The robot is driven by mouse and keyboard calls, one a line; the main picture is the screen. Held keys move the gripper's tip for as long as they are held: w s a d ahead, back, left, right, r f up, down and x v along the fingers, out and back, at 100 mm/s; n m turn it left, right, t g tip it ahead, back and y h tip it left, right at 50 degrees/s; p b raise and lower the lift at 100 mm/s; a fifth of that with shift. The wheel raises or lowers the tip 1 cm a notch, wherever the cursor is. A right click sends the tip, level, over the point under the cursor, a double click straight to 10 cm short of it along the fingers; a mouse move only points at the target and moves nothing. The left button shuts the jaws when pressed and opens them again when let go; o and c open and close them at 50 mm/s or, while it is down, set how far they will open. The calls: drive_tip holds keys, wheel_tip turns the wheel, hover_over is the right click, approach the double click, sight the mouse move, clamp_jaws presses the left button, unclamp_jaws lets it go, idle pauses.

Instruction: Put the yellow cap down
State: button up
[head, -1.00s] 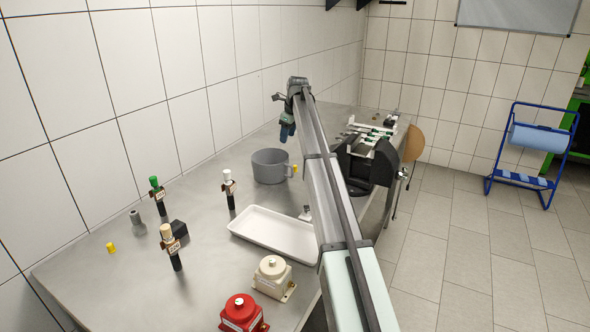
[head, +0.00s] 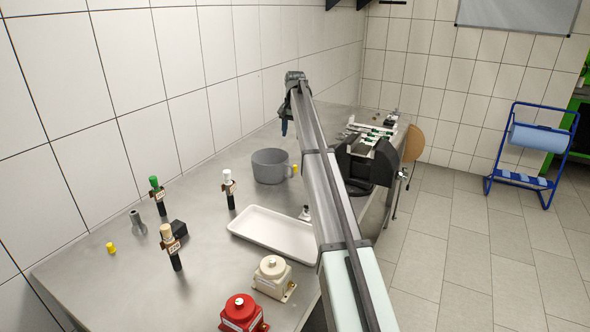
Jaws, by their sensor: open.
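One yellow cap (head: 111,248) stands on the bench at the left, apart from other things. A second small yellow piece (head: 294,169) shows by the handle of the grey pot (head: 270,166), close to my arm; I cannot tell whether it touches the pot. My gripper (head: 284,128) is at the far end of my arm, above the bench behind the pot. It is open, small in the view, its fingers partly hidden by the wrist. I see no cap between the fingers.
A white tray (head: 240,226) lies in the middle. Green-topped (head: 155,182), white-topped (head: 228,176) and cream-topped (head: 166,230) fittings stand nearby. Red (head: 240,313) and cream (head: 271,268) housings sit in front. A dark vise (head: 362,165) is right of my arm.

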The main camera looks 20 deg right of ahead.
drive_tip(key=n, duration=0.7)
drive_tip(key=n+g, duration=0.1)
drive_tip(key=n, duration=1.9)
hover_over(295, 166)
wheel_tip(295, 166, down, 8)
drive_tip(key=shift+w+d+f, duration=0.15)
drive_tip(key=shift+d+f, duration=0.05)
drive_tip(key=shift+f, duration=1.3)
drive_tip(key=shift+w+d+f, duration=0.1)
drive_tip(key=shift+d+f, duration=0.05)
drive_tip(key=shift+f, duration=1.3)
drive_tip(key=shift+c, duration=0.2)
clamp_jaws()
